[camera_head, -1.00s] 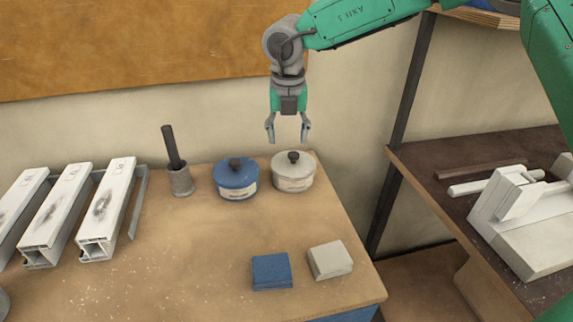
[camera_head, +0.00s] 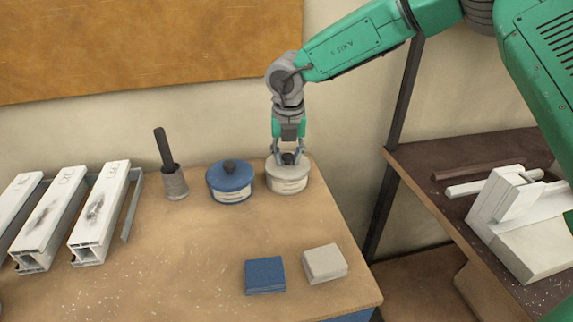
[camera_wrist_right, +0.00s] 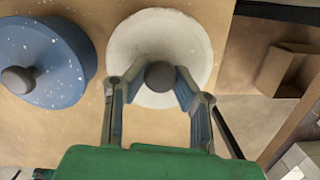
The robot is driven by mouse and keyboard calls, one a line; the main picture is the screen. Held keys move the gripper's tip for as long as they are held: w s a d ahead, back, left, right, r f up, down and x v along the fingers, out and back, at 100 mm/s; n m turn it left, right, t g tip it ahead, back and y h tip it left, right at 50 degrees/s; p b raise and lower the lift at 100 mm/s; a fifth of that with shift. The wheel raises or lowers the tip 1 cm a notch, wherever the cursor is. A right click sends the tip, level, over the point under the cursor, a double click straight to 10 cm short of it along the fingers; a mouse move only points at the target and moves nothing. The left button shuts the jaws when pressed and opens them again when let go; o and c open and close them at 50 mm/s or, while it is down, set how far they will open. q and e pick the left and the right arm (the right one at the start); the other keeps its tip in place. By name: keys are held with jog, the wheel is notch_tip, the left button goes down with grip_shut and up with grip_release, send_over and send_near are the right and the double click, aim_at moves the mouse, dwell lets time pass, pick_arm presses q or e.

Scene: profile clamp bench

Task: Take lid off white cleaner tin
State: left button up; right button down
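The white cleaner tin (camera_head: 289,184) stands upright near the back right corner of the bench, with its pale lid on. The lid's dark round knob (camera_wrist_right: 160,76) shows in the right wrist view, in the middle of the pale lid (camera_wrist_right: 138,42). My right gripper (camera_head: 288,158) points straight down over the lid. Its fingers stand on both sides of the knob, and in the wrist view (camera_wrist_right: 159,80) a small gap shows between each finger and the knob, so it is open. My left gripper is not in view.
A blue lidded tin (camera_head: 229,183) stands close to the left of the white one. Further left are a grey pot (camera_head: 174,184) with a dark handle and several white profiles (camera_head: 99,215). Blue cloths (camera_head: 265,276) and pale cloths (camera_head: 324,263) lie in front, with clear bench between.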

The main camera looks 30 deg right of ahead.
aim_at(288, 156)
jog(key=shift+d+f, duration=0.2)
jog(key=shift+d, duration=0.25)
jog(key=shift+a+r, duration=0.1)
jog(key=shift+a, duration=0.05)
jog(key=r, duration=0.8)
jog(key=shift+a+r+p, duration=0.25)
jog(key=shift+r+p, duration=0.1)
jog(key=shift+p, duration=0.05)
jog(key=shift+d+r, duration=0.25)
jog(key=shift+r, duration=0.4)
jog(key=shift+a, duration=0.15)
